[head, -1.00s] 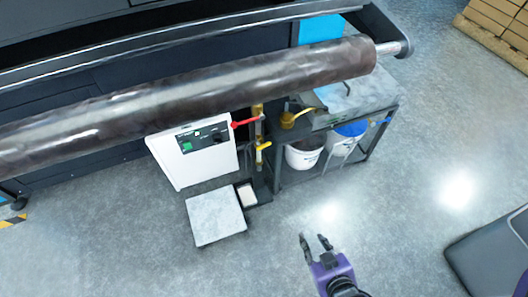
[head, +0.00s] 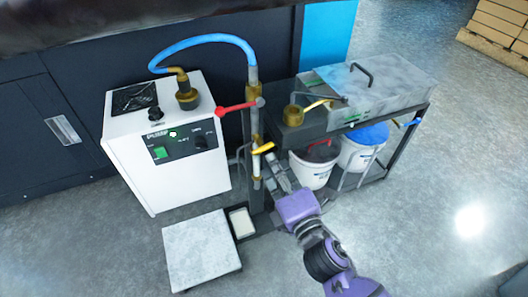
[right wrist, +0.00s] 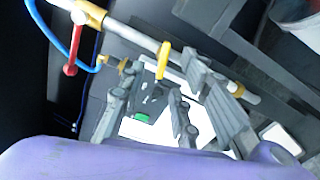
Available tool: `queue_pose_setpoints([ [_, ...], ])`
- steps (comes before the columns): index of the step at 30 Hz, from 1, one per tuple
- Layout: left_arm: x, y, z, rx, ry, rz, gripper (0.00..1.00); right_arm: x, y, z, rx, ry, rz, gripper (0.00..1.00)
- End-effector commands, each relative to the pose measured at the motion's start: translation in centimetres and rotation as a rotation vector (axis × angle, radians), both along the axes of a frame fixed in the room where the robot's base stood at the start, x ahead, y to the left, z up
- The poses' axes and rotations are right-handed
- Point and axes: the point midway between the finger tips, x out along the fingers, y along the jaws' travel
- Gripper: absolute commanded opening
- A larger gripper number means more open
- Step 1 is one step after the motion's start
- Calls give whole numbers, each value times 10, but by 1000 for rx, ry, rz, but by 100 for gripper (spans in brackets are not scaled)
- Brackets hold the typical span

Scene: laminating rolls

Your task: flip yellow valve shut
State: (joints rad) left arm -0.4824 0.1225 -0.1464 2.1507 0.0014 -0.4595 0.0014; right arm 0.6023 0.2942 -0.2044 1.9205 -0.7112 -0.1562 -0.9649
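The yellow valve handle (head: 262,149) sits on a vertical brass and metal pipe (head: 254,120) beside the white machine. It sticks out sideways to the right of the pipe and tilts slightly up. In the right wrist view the yellow handle (right wrist: 162,61) lies ahead of my fingers, around the gap between them; I cannot tell whether they touch it. My right gripper (head: 276,172) is just below and to the right of the handle. It is open, with its fingers (right wrist: 160,82) apart and nothing clamped. My left gripper is out of view.
A red valve handle (head: 236,107) is higher on the same pipe. Another yellow handle (head: 320,104) is by the metal tank (head: 385,88). The white machine (head: 165,165) stands left; two buckets (head: 312,168) sit under the rack. Open floor lies at right.

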Motion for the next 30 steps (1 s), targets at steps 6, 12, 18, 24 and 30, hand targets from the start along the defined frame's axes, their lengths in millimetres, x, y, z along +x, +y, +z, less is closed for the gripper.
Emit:
queue_pose_setpoints([
  [6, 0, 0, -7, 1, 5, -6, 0, 25, 8, -2, -11, -3, 1, 30],
  [12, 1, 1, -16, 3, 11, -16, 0, 55, 18, -3, -9, 1, 0, 30],
  [18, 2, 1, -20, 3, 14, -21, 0, 71, 23, -3, -8, 2, -1, 30],
  [24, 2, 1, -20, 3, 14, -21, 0, 73, 23, -2, -7, 3, -1, 30],
  [30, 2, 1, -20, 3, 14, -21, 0, 72, 23, -2, -6, 3, -1, 16],
])
